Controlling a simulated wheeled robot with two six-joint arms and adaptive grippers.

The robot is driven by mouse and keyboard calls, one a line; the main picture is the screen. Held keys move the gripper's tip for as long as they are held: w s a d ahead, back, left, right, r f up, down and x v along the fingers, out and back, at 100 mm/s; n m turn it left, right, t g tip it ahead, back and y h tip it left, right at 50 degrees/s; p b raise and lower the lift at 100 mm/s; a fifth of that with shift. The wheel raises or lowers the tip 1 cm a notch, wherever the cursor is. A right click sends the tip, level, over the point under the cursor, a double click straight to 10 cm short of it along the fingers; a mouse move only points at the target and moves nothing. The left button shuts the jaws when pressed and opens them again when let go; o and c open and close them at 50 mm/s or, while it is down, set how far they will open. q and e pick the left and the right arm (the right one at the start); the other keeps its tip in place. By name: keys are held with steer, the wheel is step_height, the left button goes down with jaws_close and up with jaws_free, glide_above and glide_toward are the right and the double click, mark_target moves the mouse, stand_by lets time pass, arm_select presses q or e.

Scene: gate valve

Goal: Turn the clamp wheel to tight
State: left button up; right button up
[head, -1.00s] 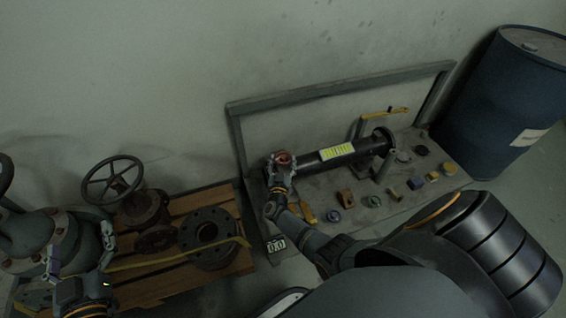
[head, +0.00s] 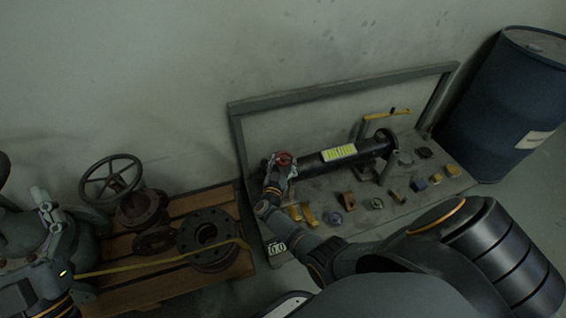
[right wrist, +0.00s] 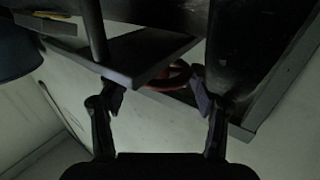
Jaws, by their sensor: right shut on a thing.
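The red clamp wheel (head: 284,157) sits at the left end of a dark pipe (head: 318,161) with a yellow-green label. My right gripper (head: 280,169) is at the wheel and shut on it, covering part of its rim. In the right wrist view, part of the red wheel (right wrist: 174,74) shows between the two fingers of my right gripper (right wrist: 158,88); the rest is hidden behind a grey plate. My left gripper (head: 43,200) is at the far left, away from the wheel, beside a grey valve body. Its jaw opening is too small to judge.
The grey bench (head: 330,238) holds several small coloured blocks and knobs in front of the pipe. A wooden pallet (head: 145,270) with a spoked handwheel (head: 111,179) and a flange (head: 208,238) stands left. A blue drum (head: 500,105) stands right.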

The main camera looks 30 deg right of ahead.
mark_target(283, 162)
steer(key=o, duration=1.1)
steer(key=shift+o, duration=0.2)
step_height(283, 162, up, 10)
steer(key=shift+r, duration=0.1)
